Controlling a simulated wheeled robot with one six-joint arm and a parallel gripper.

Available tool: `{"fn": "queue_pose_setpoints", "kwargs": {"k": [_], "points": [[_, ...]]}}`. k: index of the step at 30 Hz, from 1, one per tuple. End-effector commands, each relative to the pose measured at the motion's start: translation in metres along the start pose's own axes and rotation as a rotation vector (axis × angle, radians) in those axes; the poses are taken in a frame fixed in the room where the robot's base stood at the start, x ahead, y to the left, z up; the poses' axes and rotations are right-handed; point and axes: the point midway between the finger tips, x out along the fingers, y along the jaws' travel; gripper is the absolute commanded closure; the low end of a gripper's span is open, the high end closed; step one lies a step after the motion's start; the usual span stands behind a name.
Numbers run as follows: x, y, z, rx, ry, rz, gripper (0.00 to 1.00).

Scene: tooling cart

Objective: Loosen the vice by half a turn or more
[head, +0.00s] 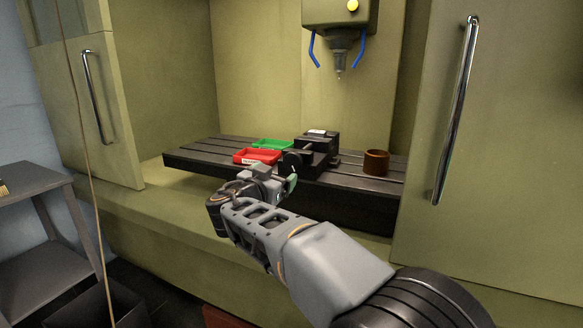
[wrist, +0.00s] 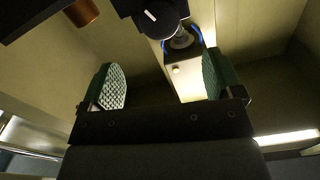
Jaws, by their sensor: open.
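The black vice (head: 318,150) stands on the dark slotted machine table in the head view. Its round black knob (head: 291,160) faces my side. In the wrist view the knob (wrist: 146,8) shows at the top edge with a short white mark, partly cut off by the frame. My gripper (head: 278,181) is just in front of and below the knob. In the wrist view my gripper (wrist: 165,82) is open, with two green ridged pads well apart and nothing between them. The knob is beyond the fingertips, apart from both pads. The arm hides part of the table's front.
A red tray (head: 257,156) and a green tray (head: 272,144) lie left of the vice. A brown cup (head: 376,161) stands to its right. The spindle (head: 339,62) with blue hoses hangs above. Open doors with metal handles (head: 456,110) flank the opening.

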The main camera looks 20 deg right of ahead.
Motion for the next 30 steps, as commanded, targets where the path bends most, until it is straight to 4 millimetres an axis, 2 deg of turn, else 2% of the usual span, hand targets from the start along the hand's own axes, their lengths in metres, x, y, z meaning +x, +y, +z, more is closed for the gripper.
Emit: {"fn": "queue_pose_setpoints", "kwargs": {"k": [1, 6, 15, 21, 30], "points": [[0.012, 0.001, 0.0, -0.001, -0.001, 0.005, 0.14], [0.045, 0.001, 0.0, -0.003, -0.001, 0.005, 0.14], [0.09, 0.001, 0.0, -0.003, -0.002, 0.002, 0.14], [0.104, 0.0, 0.0, -0.002, -0.003, 0.001, 0.14], [0.107, 0.001, 0.0, -0.002, -0.002, 0.001, 0.14]]}}
